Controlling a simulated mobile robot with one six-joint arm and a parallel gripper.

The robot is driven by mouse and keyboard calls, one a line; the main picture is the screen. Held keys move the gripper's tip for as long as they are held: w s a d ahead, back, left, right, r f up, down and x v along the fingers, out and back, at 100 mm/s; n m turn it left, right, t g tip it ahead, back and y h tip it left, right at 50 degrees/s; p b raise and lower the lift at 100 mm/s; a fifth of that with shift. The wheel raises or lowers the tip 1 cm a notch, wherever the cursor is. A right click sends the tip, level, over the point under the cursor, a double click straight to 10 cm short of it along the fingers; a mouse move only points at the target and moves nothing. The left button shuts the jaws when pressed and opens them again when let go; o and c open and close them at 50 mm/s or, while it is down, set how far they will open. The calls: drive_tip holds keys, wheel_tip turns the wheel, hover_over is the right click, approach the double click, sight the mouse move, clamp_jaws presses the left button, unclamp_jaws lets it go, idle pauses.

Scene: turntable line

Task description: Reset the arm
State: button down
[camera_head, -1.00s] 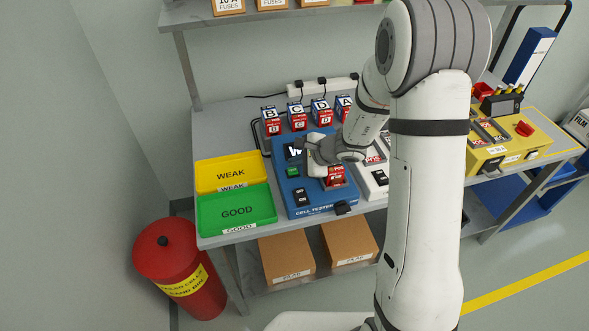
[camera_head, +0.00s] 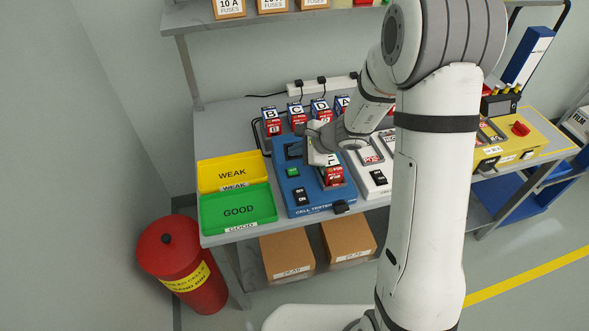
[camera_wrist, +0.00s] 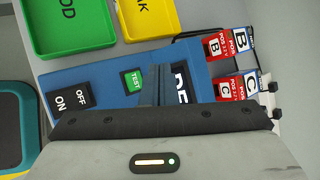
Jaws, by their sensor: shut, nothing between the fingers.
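My gripper (camera_head: 318,156) is shut and empty above the blue cell tester (camera_head: 318,208), over the area between its display and its cell slot. In the wrist view its closed fingers (camera_wrist: 158,84) point across the tester and cover part of the display (camera_wrist: 181,82), where large white letters partly show. A green TEST button (camera_wrist: 133,81) and a black ON/OFF switch (camera_wrist: 70,98) are beside it. A red cell (camera_head: 333,177) sits in the tester's slot in the head view, just below my gripper and apart from it.
A yellow WEAK tray (camera_head: 232,174) and a green GOOD tray (camera_head: 238,209) lie left of the tester. Several red-and-blue cells (camera_head: 297,118) stand in a rack behind. A white device (camera_head: 377,177) is to the right. A red bin (camera_head: 178,262) stands on the floor.

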idle(0.3)
drive_tip(key=shift+s+r, duration=0.15)
drive_tip(key=shift+r, duration=0.15)
drive_tip(key=s+d+r+n+g, duration=0.2)
drive_tip(key=s+d+r+n, duration=0.1)
drive_tip(key=s+r+n, duration=0.65)
drive_tip(key=s+d+r+n+h, duration=0.3)
drive_tip(key=s+d, duration=0.3)
drive_tip(key=s, duration=0.2)
drive_tip(key=s+d+r+n+h, duration=0.3)
drive_tip(key=s+d+r+h, duration=0.1)
drive_tip(key=s+d, duration=0.3)
drive_tip(key=shift+s+r+h, duration=0.2)
drive_tip(key=shift+s+h, duration=0.2)
drive_tip(key=shift+s, duration=0.15)
drive_tip(key=c, duration=2.1)
unclamp_jaws()
drive_tip(key=shift+a, duration=0.1)
